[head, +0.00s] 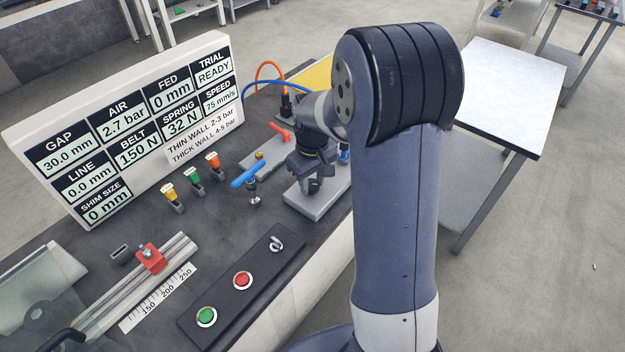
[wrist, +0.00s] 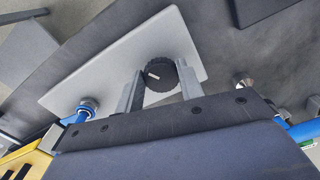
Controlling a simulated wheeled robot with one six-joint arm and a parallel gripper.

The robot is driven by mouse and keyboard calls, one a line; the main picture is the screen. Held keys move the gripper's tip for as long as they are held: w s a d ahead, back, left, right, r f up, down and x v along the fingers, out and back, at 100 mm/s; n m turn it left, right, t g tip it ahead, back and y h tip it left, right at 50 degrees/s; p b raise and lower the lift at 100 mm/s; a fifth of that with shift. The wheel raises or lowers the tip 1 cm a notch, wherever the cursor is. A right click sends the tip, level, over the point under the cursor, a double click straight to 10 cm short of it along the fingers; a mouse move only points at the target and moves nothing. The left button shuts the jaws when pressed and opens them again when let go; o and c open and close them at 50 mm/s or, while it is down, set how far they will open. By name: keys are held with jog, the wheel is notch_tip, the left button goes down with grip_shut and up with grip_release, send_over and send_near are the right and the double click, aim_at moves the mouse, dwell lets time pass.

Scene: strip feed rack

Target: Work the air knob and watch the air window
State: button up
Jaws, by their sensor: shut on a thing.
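The air knob (wrist: 160,73) is a round black ribbed knob with a white mark, on a light grey plate (wrist: 82,92). In the wrist view my gripper (wrist: 161,80) has one finger on each side of the knob and is shut on it. In the head view my gripper (head: 314,178) points down over the grey plate (head: 303,204), and the knob is mostly hidden there. The air window (head: 121,120) on the white display board reads 2.7 bar.
A card on the board (head: 205,140) reads thin wall 2-3 bar, thick wall 4-5 bar. A blue lever (head: 247,176) and a red lever (head: 280,133) stand close left of my gripper. Green (head: 207,316) and red (head: 243,280) buttons sit at the bench front.

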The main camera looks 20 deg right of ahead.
aim_at(312, 185)
jog(key=o, duration=1)
jog(key=shift+r, duration=0.1)
notch_tip(312, 185, up, 11)
jog(key=shift+f, duration=0.2)
notch_tip(312, 185, down, 11)
jog(key=shift+r+m, duration=0.1)
jog(key=shift+m, duration=0.2)
